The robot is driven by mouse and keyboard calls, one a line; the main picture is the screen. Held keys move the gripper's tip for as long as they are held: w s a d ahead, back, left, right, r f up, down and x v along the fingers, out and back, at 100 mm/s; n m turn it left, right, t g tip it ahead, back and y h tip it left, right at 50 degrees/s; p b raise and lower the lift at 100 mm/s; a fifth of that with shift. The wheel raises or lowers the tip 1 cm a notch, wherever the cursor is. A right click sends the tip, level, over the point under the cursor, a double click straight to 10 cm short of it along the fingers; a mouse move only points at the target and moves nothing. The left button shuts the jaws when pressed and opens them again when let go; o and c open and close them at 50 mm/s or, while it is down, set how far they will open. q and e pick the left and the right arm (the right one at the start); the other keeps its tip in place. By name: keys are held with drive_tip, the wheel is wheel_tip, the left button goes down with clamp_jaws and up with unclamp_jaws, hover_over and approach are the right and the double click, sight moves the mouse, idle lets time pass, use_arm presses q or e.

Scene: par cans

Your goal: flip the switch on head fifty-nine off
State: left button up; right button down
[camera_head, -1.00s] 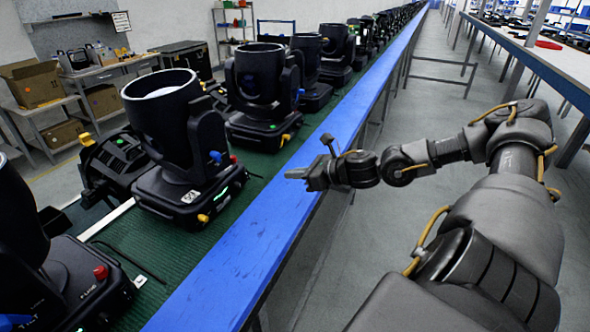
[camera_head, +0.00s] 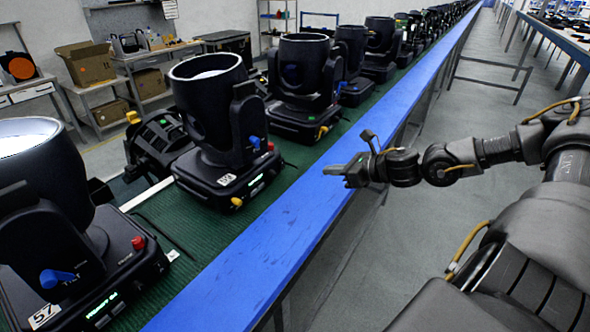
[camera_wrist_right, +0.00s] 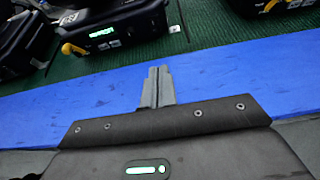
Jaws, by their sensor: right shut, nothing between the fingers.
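A black moving head (camera_head: 210,120) stands on the green belt, with a blue knob, a red knob, a yellow switch (camera_head: 236,202) and a small white label too small to read surely. The nearer head (camera_head: 60,230) at lower left is labelled 57. My right gripper (camera_head: 332,171) is shut and empty, over the blue rail to the right of the middle head and apart from it. In the right wrist view its closed fingers (camera_wrist_right: 158,72) are over the blue rail, pointing towards the belt. A base there (camera_wrist_right: 110,30) shows a lit green display and a yellow switch (camera_wrist_right: 73,49). My left gripper is out of view.
More heads (camera_head: 303,85) line the belt into the distance. The blue rail (camera_head: 255,255) edges it and is clear. A grey aisle lies to the right. Shelves with cardboard boxes (camera_head: 88,63) stand at the back left.

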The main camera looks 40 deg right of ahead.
drive_tip(key=p, duration=0.6)
approach(282, 164)
drive_tip(key=w+f, duration=0.4)
drive_tip(key=shift+w+a+f, duration=0.25)
drive_tip(key=shift+w+a, duration=0.05)
drive_tip(key=shift+w+a+f, duration=0.15)
drive_tip(key=shift+w+f, duration=0.1)
drive_tip(key=shift+w, duration=0.25)
drive_tip(key=shift+w+f+b, duration=0.1)
drive_tip(key=shift+f+b, duration=0.15)
drive_tip(key=shift+b, duration=0.3)
drive_tip(key=shift+w+r, duration=0.1)
drive_tip(key=shift+r, duration=0.2)
